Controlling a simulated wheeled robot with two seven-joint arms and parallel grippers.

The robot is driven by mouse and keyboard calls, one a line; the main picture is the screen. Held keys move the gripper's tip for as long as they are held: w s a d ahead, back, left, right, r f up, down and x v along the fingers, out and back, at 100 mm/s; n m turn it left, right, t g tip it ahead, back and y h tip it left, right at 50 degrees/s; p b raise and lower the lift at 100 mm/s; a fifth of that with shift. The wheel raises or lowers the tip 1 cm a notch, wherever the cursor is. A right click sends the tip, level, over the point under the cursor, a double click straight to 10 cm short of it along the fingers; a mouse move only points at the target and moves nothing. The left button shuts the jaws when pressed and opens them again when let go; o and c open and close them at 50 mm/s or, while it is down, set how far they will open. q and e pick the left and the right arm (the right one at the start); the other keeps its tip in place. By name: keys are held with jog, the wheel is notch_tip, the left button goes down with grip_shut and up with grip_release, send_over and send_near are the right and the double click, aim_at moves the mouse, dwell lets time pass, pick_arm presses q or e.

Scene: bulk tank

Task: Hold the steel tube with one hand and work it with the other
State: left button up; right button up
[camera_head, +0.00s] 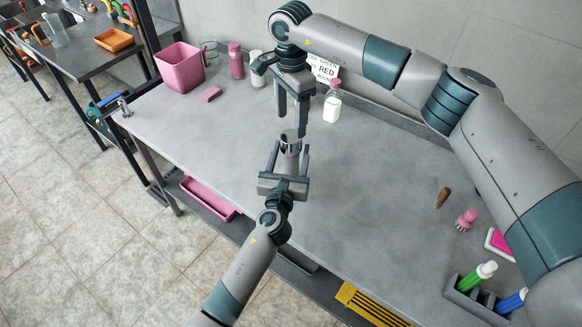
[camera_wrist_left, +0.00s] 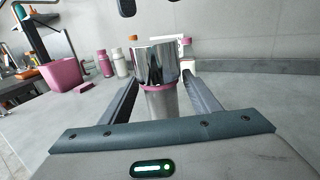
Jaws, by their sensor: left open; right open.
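The steel tube (camera_head: 289,146) stands upright on the grey table, shiny at the top. In the left wrist view the tube (camera_wrist_left: 156,65) shows a pink ring below its shiny upper part. My left gripper (camera_head: 289,160) is open, with its fingers on either side of the tube. The left wrist view shows gaps between the fingers and the tube. My right gripper (camera_head: 291,118) is open and points down above the tube, apart from it. In the left wrist view only its dark fingertips show at the top edge.
A pink bin (camera_head: 180,68), a pink sponge (camera_head: 210,94) and several bottles, one white with a pink cap (camera_head: 332,104), stand along the back. A brown-handled tool (camera_head: 442,197), a pink brush (camera_head: 466,220) and a grey caddy (camera_head: 462,298) are at the right. The table's middle right is clear.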

pick_arm(q)
grip_shut()
